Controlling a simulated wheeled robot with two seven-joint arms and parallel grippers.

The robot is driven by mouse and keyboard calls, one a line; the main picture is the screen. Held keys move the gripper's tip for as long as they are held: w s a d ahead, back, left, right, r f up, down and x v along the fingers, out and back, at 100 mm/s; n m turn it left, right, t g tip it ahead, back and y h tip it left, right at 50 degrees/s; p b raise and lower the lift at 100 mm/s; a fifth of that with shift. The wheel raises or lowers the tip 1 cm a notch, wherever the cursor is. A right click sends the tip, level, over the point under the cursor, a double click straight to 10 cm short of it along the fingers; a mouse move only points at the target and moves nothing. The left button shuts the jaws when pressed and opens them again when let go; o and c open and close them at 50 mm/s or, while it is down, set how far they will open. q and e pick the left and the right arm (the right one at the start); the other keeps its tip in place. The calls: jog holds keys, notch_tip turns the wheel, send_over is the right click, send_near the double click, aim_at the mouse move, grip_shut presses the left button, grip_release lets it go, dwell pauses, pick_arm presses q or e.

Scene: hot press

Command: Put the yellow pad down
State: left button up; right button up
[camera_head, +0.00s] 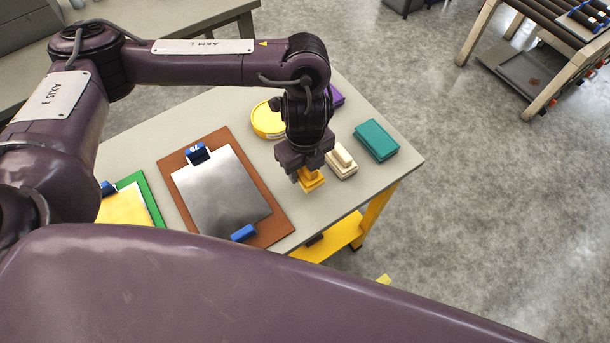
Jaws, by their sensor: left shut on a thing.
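My left gripper (305,168) is at the right part of the table, pointing down. It is shut on the yellow pad (312,181), whose lower part shows below the fingers. I cannot tell whether the pad touches the table or hangs just above it. A cream pad with a raised grip (342,163) lies close to its right. The table (225,137) has a light grey top. My right gripper is not in view.
A teal box (376,141) lies near the right corner. A round yellow container (267,121) and a purple item (336,96) stand behind the gripper. A brown board with a metal sheet (222,192) and blue clips lies left; a green board (143,196) lies farther left.

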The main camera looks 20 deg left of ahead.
aim_at(305, 176)
pick_arm(q)
jog(key=shift+f+b, duration=0.45)
jog(key=shift+f, duration=1.75)
jog(key=shift+f, duration=0.15)
jog(key=o, duration=0.9)
jog(key=shift+r, duration=0.35)
notch_tip(305, 176, up, 12)
jog(key=shift+f+p, duration=0.15)
jog(key=shift+p, duration=0.6)
